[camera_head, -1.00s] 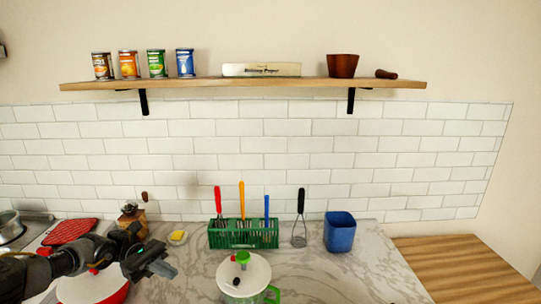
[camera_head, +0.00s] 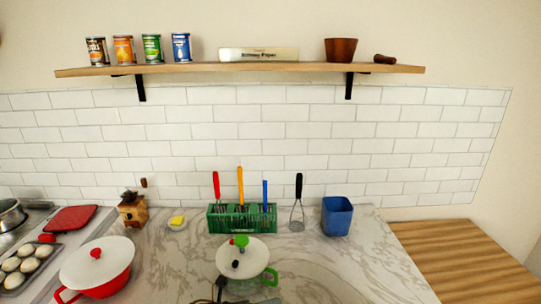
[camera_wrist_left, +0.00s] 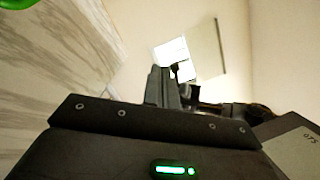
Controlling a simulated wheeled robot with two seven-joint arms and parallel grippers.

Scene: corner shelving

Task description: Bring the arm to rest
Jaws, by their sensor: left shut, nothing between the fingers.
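My left gripper (camera_wrist_left: 172,82) shows in the left wrist view, its dark fingers together with nothing between them. It points towards a pale wall and a bright patch, away from the counter objects. In the head view I cannot make out the left gripper or its arm.
A white-lidded red pot (camera_head: 98,262), a white-lidded green pot (camera_head: 262,258), a green utensil rack (camera_head: 243,222) and a blue container (camera_head: 337,217) stand on the marble counter (camera_head: 350,265). A wooden shelf (camera_head: 240,69) hangs above.

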